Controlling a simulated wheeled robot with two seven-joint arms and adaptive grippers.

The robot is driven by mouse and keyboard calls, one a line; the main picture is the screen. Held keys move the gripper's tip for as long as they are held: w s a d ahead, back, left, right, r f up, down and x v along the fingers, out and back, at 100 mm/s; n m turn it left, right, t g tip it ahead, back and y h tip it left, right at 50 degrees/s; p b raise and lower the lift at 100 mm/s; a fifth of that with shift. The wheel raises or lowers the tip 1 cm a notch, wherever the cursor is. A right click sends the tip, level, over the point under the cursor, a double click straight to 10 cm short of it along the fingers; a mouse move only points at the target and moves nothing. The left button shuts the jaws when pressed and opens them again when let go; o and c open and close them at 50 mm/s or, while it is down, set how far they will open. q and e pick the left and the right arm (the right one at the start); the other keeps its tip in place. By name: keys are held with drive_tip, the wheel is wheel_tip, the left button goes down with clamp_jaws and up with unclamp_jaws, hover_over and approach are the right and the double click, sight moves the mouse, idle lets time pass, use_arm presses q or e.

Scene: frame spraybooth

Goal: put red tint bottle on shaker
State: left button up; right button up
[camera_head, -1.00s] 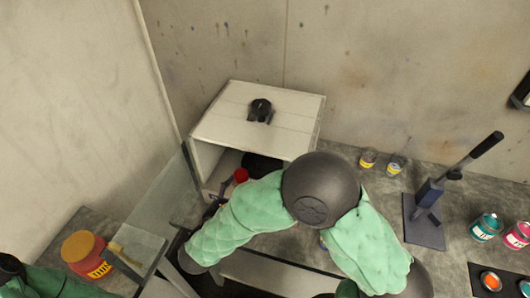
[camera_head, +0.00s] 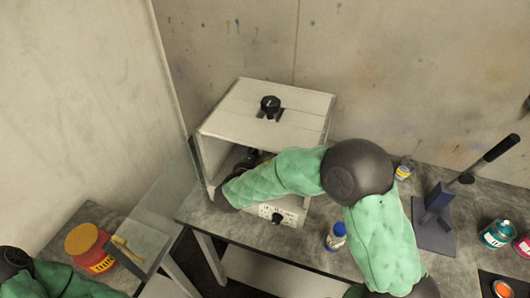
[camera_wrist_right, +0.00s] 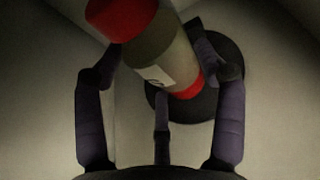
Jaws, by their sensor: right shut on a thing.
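The shaker (camera_head: 213,118) is a white box on the bench with its front open and a black knob on top. My right arm reaches into its opening. In the right wrist view, the red tint bottle (camera_wrist_right: 160,60) has a red cap, a greyish body with a white label and a red lower end. My right gripper (camera_wrist_right: 160,72) is shut on it. The bottle appears slanted in that view, in front of a round black disc (camera_wrist_right: 230,100) inside the box. I cannot tell whether bottle and disc touch. My left gripper is out of view.
The glass door (camera_head: 165,220) stands open on the left, near a red jar with an orange lid (camera_head: 88,247). A blue-capped bottle (camera_head: 336,238) stands right of the shaker. A lever press (camera_head: 437,205) and paint cans (camera_head: 497,232) are further right.

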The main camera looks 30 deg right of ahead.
drive_tip(key=x, duration=0.3)
drive_tip(key=shift+d+r, duration=0.1)
drive_tip(key=shift+r, duration=0.25)
drive_tip(key=shift+f+b, duration=0.4)
drive_tip(key=shift+f, duration=0.1)
drive_tip(key=shift+c, duration=0.6)
drive_tip(key=shift+f, duration=0.2)
drive_tip(key=shift+w, duration=0.15)
drive_tip(key=shift+f, duration=0.1)
drive_tip(key=o, duration=1.3)
drive_tip(key=shift+f, duration=0.1)
